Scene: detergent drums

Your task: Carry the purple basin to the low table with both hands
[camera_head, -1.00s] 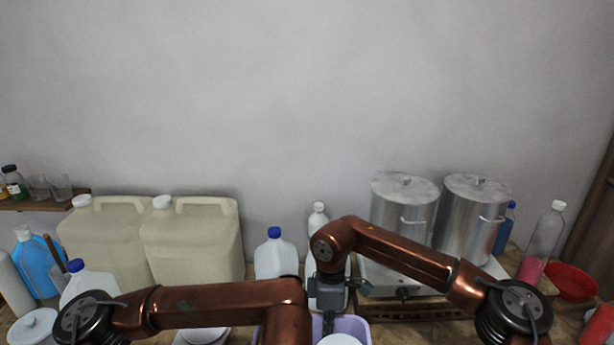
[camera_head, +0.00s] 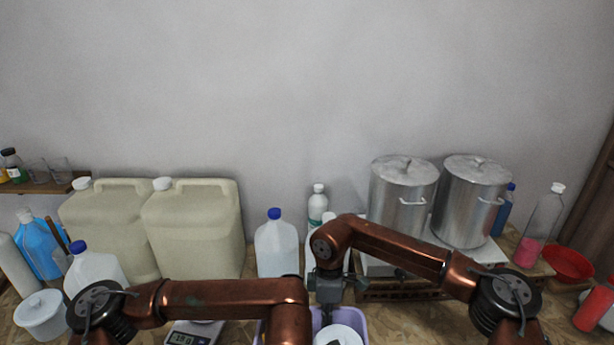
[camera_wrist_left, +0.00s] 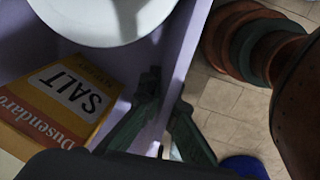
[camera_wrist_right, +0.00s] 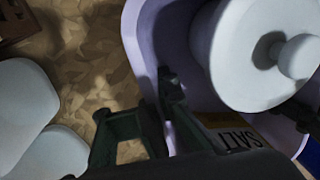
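The purple basin (camera_head: 361,317) is at the bottom middle of the head view, partly hidden by my arms. A white lidded container (camera_head: 338,336) and a yellow and orange salt box (camera_wrist_left: 62,100) are inside it. My left gripper (camera_wrist_left: 167,92) straddles a basin wall in the left wrist view, one finger inside and one outside. My right gripper (camera_wrist_right: 136,95) straddles the opposite wall in the right wrist view, its fingers apart with a visible gap. The low table is not identifiable in these views.
A scale (camera_head: 190,335) lies left of the basin. Jugs (camera_head: 276,247), large beige canisters (camera_head: 192,228) and a white bottle (camera_head: 317,205) stand behind. Steel pots (camera_head: 403,190) stand on the right, with a red bowl (camera_head: 569,264) farther right. Tiled floor (camera_wrist_left: 225,100) shows beside the left gripper.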

